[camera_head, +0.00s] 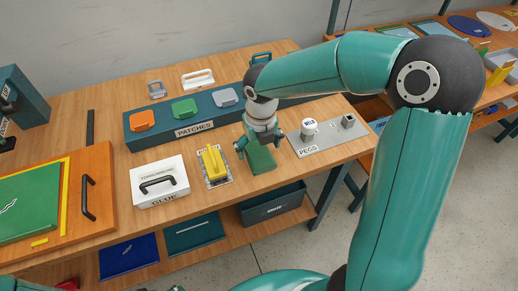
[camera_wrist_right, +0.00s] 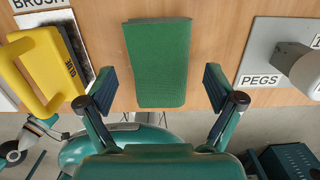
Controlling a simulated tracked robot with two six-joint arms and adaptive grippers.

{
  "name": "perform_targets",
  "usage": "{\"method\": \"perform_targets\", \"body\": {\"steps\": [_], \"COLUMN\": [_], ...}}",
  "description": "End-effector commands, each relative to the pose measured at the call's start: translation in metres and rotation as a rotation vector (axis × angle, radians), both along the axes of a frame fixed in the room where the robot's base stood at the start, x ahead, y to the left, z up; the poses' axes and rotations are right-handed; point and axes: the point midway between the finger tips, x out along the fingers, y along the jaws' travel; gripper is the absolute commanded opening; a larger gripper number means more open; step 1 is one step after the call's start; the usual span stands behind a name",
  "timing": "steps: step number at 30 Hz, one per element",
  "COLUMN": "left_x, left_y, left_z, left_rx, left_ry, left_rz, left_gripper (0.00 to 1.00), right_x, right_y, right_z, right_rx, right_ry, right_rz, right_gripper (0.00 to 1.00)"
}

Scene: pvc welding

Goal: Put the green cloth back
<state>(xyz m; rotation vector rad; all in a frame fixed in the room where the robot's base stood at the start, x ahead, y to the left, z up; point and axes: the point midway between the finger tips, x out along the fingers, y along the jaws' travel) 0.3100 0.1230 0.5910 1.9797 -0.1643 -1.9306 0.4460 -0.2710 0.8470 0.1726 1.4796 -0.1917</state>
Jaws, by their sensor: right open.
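The green cloth (camera_head: 262,160) is a flat, block-like folded piece. It lies on the wooden bench between the yellow brush and the grey pegs plate. In the right wrist view the cloth (camera_wrist_right: 158,60) lies straight ahead, its near end close to the bench's front edge. My right gripper (camera_head: 259,147) is over the cloth, pointing down. In the wrist view its fingers (camera_wrist_right: 160,90) are spread wide, one to each side of the cloth's line, with nothing between the pads. I cannot tell its exact height above the cloth. My left gripper is not in view.
A yellow-handled brush (camera_head: 213,162) lies left of the cloth. A white glue box (camera_head: 160,181) stands further left. The long patches box (camera_head: 196,127) is behind. A dark crate (camera_head: 272,205) sits below.

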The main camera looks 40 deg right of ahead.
Motion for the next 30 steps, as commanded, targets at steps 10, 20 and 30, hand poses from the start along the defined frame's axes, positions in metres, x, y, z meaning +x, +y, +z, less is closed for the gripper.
{"method": "perform_targets", "body": {"steps": [10,20,30], "left_x": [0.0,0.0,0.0], "left_y": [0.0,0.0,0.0], "left_z": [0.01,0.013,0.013], "left_rx": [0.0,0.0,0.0], "left_ry": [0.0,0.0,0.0], "left_rz": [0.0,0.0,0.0], "left_gripper": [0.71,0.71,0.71], "right_x": [-0.005,-0.009,-0.009], "right_y": [0.002,0.002,0.002], "right_z": [0.071,0.102,0.103], "right_rx": [0.001,0.001,0.001], "right_ry": [-0.004,0.0,0.0], "right_rz": [0.001,0.0,-0.001], "right_gripper": [0.92,0.92,0.92]}}
